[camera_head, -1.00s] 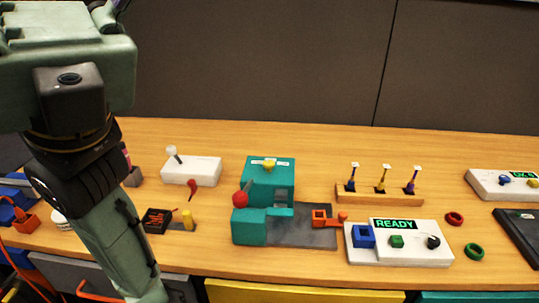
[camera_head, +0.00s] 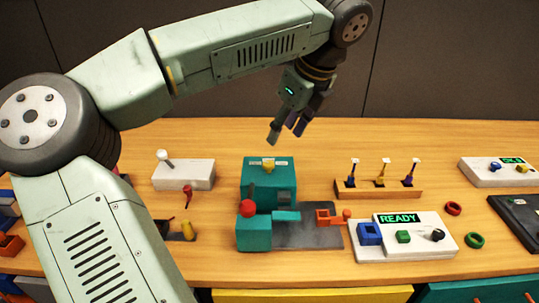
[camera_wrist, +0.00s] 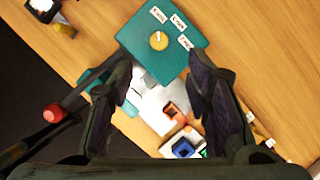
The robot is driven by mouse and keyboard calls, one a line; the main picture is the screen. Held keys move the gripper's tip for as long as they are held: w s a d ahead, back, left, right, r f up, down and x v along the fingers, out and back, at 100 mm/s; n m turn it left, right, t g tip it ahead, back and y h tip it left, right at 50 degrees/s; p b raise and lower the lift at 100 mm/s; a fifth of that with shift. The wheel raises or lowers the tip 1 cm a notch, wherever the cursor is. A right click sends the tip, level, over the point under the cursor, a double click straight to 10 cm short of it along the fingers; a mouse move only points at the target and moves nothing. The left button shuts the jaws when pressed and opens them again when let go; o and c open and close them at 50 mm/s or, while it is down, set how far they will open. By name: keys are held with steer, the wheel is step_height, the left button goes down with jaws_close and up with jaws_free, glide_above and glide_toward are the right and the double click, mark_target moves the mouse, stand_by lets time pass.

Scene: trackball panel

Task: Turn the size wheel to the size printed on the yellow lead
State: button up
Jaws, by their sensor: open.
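The size wheel is a small yellow knob (camera_head: 268,163) on top of the teal press (camera_head: 258,185). In the wrist view the wheel (camera_wrist: 158,41) has a white mark pointing to the picture's top, and several white size labels lie around it, too blurred to read surely. The yellow lead (camera_head: 382,176) stands upright in the middle of a wooden rack, with a white tag on top; its print is too small to read. My gripper (camera_head: 287,133) is open and empty above the press, fingers pointing down. In the wrist view the wheel shows beyond the fingertips (camera_wrist: 160,70), apart from them.
A red-knobbed lever (camera_head: 247,208) rises at the press's front left. The wooden rack (camera_head: 378,192) also holds two other leads. A white panel (camera_head: 428,247) reading READY stands at front right. A white switch box (camera_head: 184,177) is left of the press.

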mark_target(269, 164)
steer(key=p+x, duration=0.2)
steer(key=x, duration=0.8)
steer(key=shift+w+a+f+p, duration=0.1)
steer(key=shift+a+f+p, duration=0.1)
steer(key=shift+f+p, duration=0.2)
steer(key=shift+r, duration=0.1)
steer(key=shift+c, duration=0.3)
jaws_close()
